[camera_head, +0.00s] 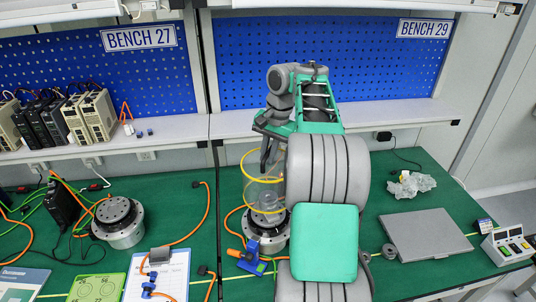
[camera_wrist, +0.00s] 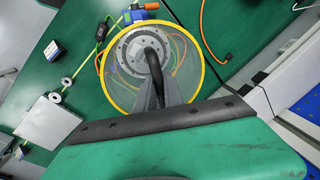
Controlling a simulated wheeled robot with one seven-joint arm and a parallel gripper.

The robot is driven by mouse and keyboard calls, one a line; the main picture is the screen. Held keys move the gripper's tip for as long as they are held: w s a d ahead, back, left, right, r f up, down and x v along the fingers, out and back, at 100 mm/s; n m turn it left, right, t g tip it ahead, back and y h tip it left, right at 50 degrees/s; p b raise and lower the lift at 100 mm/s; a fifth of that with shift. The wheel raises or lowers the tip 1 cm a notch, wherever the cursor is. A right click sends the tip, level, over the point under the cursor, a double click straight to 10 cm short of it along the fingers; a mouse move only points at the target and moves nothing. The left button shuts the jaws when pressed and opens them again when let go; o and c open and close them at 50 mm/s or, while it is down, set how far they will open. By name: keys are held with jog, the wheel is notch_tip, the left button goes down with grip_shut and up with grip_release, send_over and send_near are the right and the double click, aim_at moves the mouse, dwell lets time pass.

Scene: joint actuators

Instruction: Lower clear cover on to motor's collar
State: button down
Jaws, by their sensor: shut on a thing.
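The clear cover (camera_head: 256,190) is a see-through cylinder with yellow rims, upright in the head view. The round grey motor (camera_head: 266,240) stands on the green bench beneath it. My gripper (camera_head: 266,158) is shut on the cover near its top; the exact grip point is unclear. In the wrist view my gripper (camera_wrist: 150,97) reaches over the yellow rim (camera_wrist: 199,82), and the motor (camera_wrist: 138,50) shows inside the ring, left of its centre. The cover's lower rim appears close to the motor's top; I cannot tell whether they touch. My arm hides the right side.
A blue connector (camera_head: 252,261) and orange cables lie just before the motor. A second motor (camera_head: 119,222) stands left. A closed grey laptop (camera_head: 426,235), a plastic bag (camera_head: 411,184) and a small meter box (camera_head: 507,245) are at right. A shelf (camera_head: 175,133) runs behind.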

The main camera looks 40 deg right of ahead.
aim_at(274, 165)
jog(key=shift+f+b, duration=5.2)
jog(key=shift+f, duration=1.55)
jog(key=c, duration=1.4)
grip_release()
jog(key=shift+o, duration=0.2)
jog(key=r+p, duration=0.1)
jog(key=r, duration=0.1)
jog(key=s+r+p, duration=0.1)
jog(key=r, duration=0.2)
jog(key=d+r+p, duration=0.1)
jog(key=r, duration=0.1)
jog(key=shift+s+r+p, duration=0.15)
jog(key=shift+r+p, duration=0.2)
jog(key=shift+r, duration=0.05)
jog(key=shift+a, duration=0.1)
